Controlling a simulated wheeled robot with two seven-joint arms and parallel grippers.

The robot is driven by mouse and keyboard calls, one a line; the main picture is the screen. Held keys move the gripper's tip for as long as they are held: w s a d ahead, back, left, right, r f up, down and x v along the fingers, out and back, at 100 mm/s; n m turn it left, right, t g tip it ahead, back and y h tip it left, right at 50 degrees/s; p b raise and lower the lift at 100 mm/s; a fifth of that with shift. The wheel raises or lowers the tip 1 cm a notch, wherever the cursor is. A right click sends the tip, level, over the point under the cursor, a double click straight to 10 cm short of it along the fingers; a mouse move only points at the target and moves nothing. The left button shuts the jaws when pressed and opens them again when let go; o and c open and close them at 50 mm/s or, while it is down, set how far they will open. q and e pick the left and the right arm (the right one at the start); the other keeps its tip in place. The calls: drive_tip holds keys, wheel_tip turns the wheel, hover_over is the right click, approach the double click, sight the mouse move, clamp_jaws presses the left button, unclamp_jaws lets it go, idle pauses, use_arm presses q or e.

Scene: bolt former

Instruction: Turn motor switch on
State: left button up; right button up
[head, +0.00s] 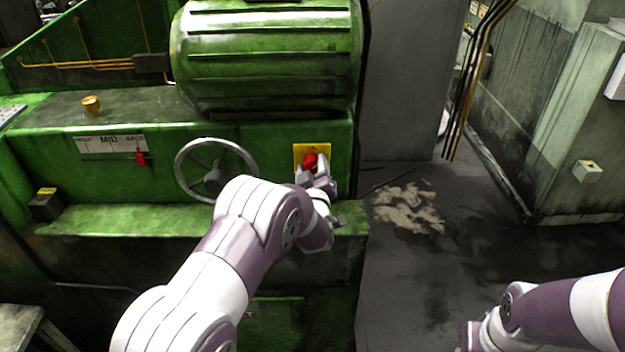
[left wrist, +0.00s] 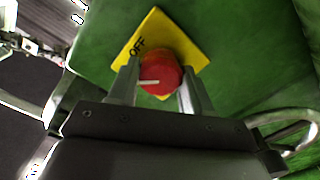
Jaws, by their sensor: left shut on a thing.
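The motor switch is a red round knob (head: 310,161) on a yellow plate (head: 326,150) on the front of the green machine. In the left wrist view the knob (left wrist: 161,72) has a white pointer line on its face, which points to the picture's left. The plate (left wrist: 186,42) looks tilted there and carries the word OFF along its upper-left edge. My left gripper (head: 309,170) is at the switch, its two fingers on opposite sides of the knob, shut on it.
A spoked handwheel (head: 213,171) is just left of the switch. A red-marked lever (head: 142,157) sits under a label plate (head: 112,143) further left. The green ledge (head: 130,220) runs below. Open floor (head: 450,260) lies to the right of the machine.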

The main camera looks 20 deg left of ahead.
use_arm(q)
drive_tip(key=n+b, duration=0.7)
drive_tip(key=b, duration=0.2)
drive_tip(key=shift+f+n, duration=0.1)
drive_tip(key=shift+n, duration=0.2)
drive_tip(key=shift+r+n+b, duration=0.2)
drive_tip(key=shift+n+b, duration=0.5)
drive_tip(key=shift+b, duration=0.5)
drive_tip(key=o, duration=1)
drive_tip(key=shift+a, duration=0.1)
drive_tip(key=shift+o, duration=0.2)
drive_tip(key=v, duration=1.2)
drive_tip(key=shift+s, duration=0.35)
